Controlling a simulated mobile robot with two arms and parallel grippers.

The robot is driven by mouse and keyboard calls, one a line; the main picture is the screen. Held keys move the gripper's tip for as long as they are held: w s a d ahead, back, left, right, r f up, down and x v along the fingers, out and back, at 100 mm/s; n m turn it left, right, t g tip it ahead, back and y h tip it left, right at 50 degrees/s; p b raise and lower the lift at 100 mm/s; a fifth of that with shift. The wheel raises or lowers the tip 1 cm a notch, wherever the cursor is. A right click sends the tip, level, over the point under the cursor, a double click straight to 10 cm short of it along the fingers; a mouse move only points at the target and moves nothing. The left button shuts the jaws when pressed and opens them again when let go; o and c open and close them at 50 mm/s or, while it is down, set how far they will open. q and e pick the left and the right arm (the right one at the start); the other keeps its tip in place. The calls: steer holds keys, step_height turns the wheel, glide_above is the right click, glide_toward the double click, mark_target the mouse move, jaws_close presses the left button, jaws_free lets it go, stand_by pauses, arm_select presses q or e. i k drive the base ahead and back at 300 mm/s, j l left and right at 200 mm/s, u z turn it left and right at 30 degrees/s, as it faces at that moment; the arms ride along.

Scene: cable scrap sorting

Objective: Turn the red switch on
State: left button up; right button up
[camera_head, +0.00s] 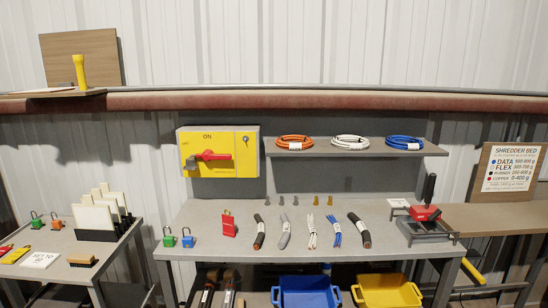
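A yellow switch box (237,140) is mounted above the back left edge of the grey workbench. Its red switch (212,156) is a rotary handle that lies about horizontal. The word ON is printed above the handle, and a small marking, too small to read surely, is at the upper left. A small keyhole-like fitting is at the box's upper right. Neither of my grippers shows in the head view, so their positions and states are hidden.
A shelf (350,152) with three cable coils is right of the box. Blue (306,293) and yellow (387,292) bins stand below.

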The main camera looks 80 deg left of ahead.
mark_target(208, 155)
steer(key=u, duration=3.1)
steer(key=i+j, duration=0.5)
steer(key=i, duration=0.15)
steer(key=i+j+u, duration=0.1)
steer(key=i+j, duration=0.45)
steer(key=i, duration=0.1)
